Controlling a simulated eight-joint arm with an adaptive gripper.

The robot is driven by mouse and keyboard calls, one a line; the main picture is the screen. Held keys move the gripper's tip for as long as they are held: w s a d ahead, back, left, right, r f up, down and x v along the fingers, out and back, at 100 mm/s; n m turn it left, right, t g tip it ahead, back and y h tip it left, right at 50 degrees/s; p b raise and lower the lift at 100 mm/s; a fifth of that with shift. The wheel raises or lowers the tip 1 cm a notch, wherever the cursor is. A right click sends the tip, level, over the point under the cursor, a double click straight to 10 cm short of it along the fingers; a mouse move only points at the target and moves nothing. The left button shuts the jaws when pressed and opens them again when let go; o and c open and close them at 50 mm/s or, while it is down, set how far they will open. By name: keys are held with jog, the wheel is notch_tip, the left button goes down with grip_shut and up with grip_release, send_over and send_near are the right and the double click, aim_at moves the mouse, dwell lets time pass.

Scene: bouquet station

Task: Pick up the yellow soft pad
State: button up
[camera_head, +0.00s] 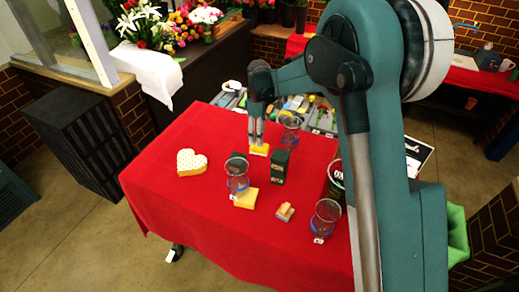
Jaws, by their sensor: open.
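A bright yellow pad (259,150) lies on the red table, towards its back edge. My gripper (256,142) points down right at this pad, its open fingertips overlapping the pad's back edge in the picture. I cannot tell whether they touch it. A second, duller yellow block (246,200) lies nearer the front, partly behind a clear glass (237,183). I cannot tell for sure which of the two is the soft pad.
A dark box (280,166) stands just right of and in front of the bright pad, and a glass (290,137) behind it. A small wooden piece (285,212) and another glass (325,218) stand front right. The table's front left is clear.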

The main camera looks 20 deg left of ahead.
aim_at(259, 148)
jog(key=shift+f, duration=0.1)
jog(key=shift+f, duration=1.15)
jog(key=shift+f, duration=0.1)
jog(key=shift+d+f+p, duration=0.1)
jog(key=shift+f+p, duration=0.3)
jog(key=shift+f, duration=2.1)
jog(key=c, duration=1)
